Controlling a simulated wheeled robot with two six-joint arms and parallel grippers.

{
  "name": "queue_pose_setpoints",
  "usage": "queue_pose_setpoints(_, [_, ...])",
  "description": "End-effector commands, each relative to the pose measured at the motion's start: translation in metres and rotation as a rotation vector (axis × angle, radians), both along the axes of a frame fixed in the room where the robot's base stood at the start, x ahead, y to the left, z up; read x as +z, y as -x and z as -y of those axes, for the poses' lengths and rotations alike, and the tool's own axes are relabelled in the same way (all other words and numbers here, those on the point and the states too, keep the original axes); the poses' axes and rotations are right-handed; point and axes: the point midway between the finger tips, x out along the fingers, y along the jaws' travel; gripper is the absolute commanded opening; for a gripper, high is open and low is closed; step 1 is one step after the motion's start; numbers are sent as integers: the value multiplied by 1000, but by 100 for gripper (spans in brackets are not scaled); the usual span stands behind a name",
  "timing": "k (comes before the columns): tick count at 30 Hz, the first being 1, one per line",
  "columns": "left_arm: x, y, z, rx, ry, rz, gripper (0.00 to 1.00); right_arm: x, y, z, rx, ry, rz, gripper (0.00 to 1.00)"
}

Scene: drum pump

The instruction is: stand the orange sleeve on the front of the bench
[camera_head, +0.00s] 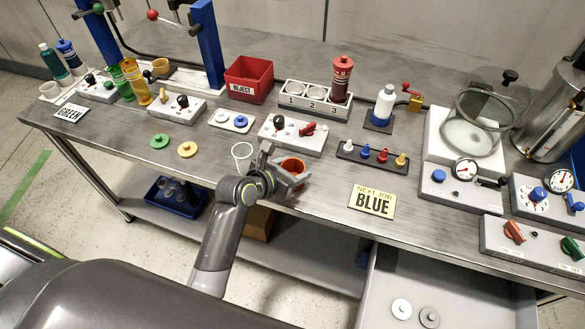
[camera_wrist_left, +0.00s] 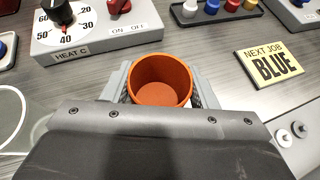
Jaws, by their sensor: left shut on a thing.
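The orange sleeve (camera_head: 293,165) is at the front of the bench (camera_head: 330,192), a short open-topped cylinder, upright or nearly so. My left gripper (camera_head: 286,177) is shut on it, with the arm reaching in from the front edge. In the left wrist view the orange sleeve (camera_wrist_left: 160,82) sits between the two grey fingers, and I look down into its round mouth. Its lower part is hidden by the gripper, so I cannot tell whether it touches the bench top. My right gripper is not in view.
A clear cup (camera_head: 242,155) stands just left of the gripper. The heat control box (camera_head: 292,136) is behind the sleeve, and a rack of coloured pegs (camera_head: 372,157) is to the right. The "NEXT JOB BLUE" card (camera_head: 372,202) lies right. An open drawer (camera_head: 440,290) sticks out below.

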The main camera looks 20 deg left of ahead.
Motion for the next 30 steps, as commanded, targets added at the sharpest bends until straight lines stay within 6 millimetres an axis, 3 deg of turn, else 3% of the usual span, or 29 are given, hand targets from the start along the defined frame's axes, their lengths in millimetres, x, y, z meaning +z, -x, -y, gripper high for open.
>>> queue_pose_setpoints(8, [-2,0,0,0,0,-2,32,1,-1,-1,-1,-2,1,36])
queue_pose_setpoints(9, [-3,0,0,-1,0,-1,57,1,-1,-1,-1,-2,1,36])
queue_pose_setpoints(13, [-2,0,0,-1,0,-1,74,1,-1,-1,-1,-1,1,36])
queue_pose_setpoints(24, [1,0,0,0,0,2,75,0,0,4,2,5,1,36])
queue_pose_setpoints(30, [13,21,-9,0,-1,1,75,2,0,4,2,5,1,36])
